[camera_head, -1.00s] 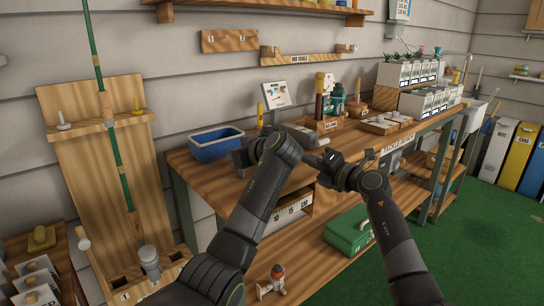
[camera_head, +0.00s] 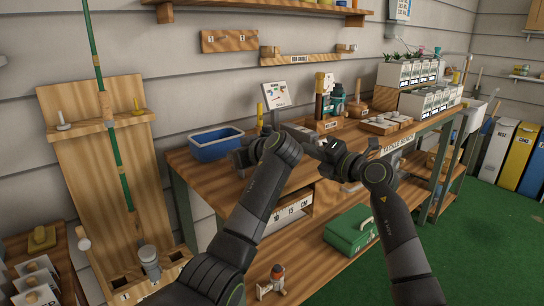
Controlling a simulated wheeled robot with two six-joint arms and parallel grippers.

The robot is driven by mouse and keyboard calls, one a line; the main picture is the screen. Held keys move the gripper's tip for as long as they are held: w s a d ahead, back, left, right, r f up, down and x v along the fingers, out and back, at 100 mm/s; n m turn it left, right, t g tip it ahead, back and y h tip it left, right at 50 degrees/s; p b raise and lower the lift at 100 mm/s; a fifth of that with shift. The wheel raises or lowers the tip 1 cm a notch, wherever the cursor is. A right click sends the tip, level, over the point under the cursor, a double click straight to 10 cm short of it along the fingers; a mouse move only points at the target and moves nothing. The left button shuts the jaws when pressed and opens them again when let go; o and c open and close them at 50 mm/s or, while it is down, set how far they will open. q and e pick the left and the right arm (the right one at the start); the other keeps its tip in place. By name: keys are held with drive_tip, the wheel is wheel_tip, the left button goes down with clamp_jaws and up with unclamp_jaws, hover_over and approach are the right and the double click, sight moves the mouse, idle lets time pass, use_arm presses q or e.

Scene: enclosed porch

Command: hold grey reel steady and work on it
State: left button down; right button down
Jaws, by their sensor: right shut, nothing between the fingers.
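A grey, rounded reel-like part (camera_head: 149,260) sits at the foot of the green rod (camera_head: 107,110) in the wooden rack at left, well away from both grippers. I cannot tell whether it is the task's reel. A grey object (camera_head: 300,132) lies on the bench behind the arms, partly hidden. My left gripper (camera_head: 245,157) is above the bench by the blue tray; its own arm hides much of it, so its jaws and any held thing are unclear. My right gripper (camera_head: 312,148) points left over the bench, shut and empty, close to my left forearm.
The wooden bench (camera_head: 193,169) carries a blue tray (camera_head: 215,145), an instruction card (camera_head: 275,95) and a wooden tray of pale parts (camera_head: 388,124). White boxes (camera_head: 410,73) stand at right. A green case (camera_head: 349,232) and small figure (camera_head: 271,281) are on the lower shelf.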

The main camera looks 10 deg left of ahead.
hover_over(296, 171)
drive_tip(key=shift+s+a, duration=0.4)
drive_tip(key=shift+s+a+f, duration=0.25)
drive_tip(key=shift+f, duration=0.3)
idle(1.0)
drive_tip(key=shift+w+d+f, duration=0.15)
drive_tip(key=shift+d, duration=0.05)
idle(0.4)
drive_tip(key=shift+w+d+f, duration=0.15)
drive_tip(key=shift+w+f, duration=0.05)
drive_tip(key=shift+f, duration=0.1)
drive_tip(key=shift+w+d+f, duration=0.1)
drive_tip(key=shift+w+f, duration=0.05)
drive_tip(key=shift+f, duration=0.25)
drive_tip(key=shift+w+d+f, duration=0.1)
drive_tip(key=shift+f, duration=0.3)
drive_tip(key=shift+f, duration=0.2)
drive_tip(key=shift+w, duration=0.1)
